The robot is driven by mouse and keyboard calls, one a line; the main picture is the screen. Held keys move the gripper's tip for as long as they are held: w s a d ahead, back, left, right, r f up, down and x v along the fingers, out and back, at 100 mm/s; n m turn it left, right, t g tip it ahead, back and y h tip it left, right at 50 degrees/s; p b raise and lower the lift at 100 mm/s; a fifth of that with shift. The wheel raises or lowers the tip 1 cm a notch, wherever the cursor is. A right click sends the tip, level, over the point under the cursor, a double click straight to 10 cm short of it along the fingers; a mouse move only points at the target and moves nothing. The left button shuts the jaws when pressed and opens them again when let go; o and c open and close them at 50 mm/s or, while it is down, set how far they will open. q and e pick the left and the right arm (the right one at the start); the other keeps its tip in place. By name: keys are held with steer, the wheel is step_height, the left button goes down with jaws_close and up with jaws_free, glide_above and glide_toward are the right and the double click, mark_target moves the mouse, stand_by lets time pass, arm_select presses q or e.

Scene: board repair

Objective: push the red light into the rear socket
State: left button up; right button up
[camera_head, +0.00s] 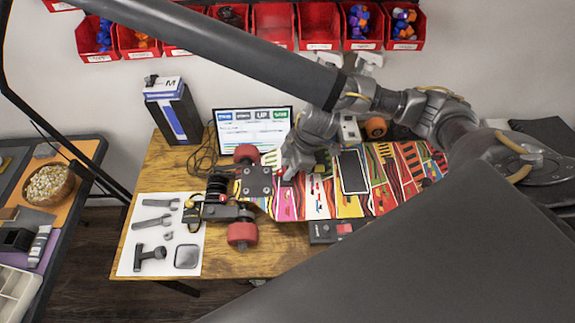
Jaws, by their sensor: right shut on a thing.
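The skateboard (316,199) lies upside down on the wooden table, its colourful underside up. One truck with red wheels (242,234) is at its left end. My right gripper (287,174) reaches in from the right and is low over the deck, just right of that truck's base plate. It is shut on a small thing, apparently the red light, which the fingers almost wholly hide. I cannot make out the rear socket or whether the light touches it. My left gripper is not in view.
A white sheet with tools (183,207) lies left of the board. A screen (252,128) and a dark box (175,115) stand behind it. A small dark device (322,232) lies at the board's front edge. Red bins (272,27) hang on the wall. Bare wood (225,262) shows in front.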

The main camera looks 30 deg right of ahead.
steer(key=shift+f, duration=0.2)
stand_by(0.7)
steer(key=shift+f, duration=0.55)
stand_by(0.7)
steer(key=o, duration=1.4)
steer(key=shift+r, duration=0.2)
steer(key=shift+r+p, duration=1.35)
steer(key=shift+p, duration=0.75)
